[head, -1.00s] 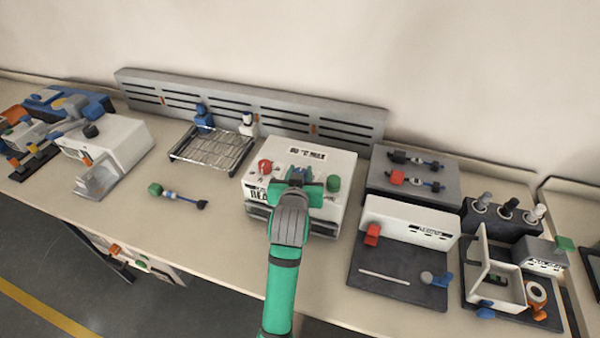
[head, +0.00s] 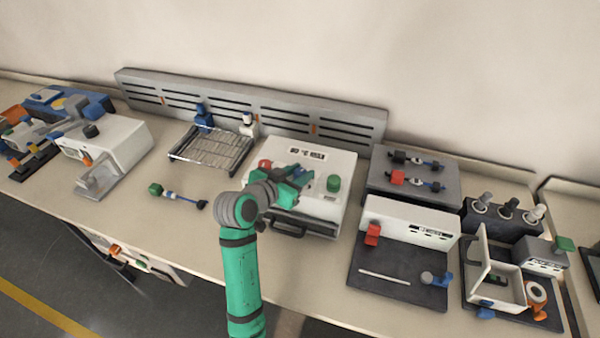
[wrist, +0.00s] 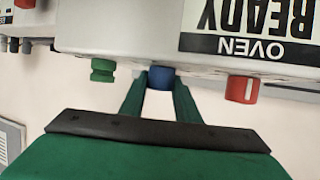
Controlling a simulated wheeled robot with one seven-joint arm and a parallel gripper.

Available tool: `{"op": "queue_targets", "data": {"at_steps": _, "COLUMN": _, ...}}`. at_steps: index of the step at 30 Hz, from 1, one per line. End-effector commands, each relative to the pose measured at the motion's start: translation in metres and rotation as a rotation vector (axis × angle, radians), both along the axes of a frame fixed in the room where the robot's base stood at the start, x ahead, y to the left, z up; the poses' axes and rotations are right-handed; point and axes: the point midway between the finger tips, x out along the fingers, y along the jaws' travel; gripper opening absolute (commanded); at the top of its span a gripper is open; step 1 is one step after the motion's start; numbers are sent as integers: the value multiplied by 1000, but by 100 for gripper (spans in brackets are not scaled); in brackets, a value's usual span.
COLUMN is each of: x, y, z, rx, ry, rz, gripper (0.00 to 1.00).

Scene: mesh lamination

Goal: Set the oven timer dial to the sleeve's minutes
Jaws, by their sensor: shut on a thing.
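The white oven (head: 318,210) stands at the middle of the bench. In the wrist view it shows upside down, with its OVEN and READY panel (wrist: 250,22). A blue dial (wrist: 161,78) sits on its face between a green knob (wrist: 103,70) and a red knob (wrist: 242,89). My gripper (wrist: 160,86) is shut on the blue dial, one finger on each side. In the head view my gripper (head: 298,180) is at the oven's top, between the red knob (head: 264,166) and the green knob (head: 333,183). I cannot read the dial's setting or any sleeve's minutes.
A cable with a green end (head: 155,189) lies left of the oven. A wire rack (head: 212,148) stands behind it. Right of the oven are a grey block (head: 380,195) with cable pieces and a dark fixture (head: 400,285).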

Motion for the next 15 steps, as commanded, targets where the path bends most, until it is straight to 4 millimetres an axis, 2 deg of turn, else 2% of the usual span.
{"op": "queue_targets", "data": {"at_steps": 15, "x": 1, "y": 1, "z": 0, "rx": 1, "ry": 2, "rz": -413, "gripper": 7}}
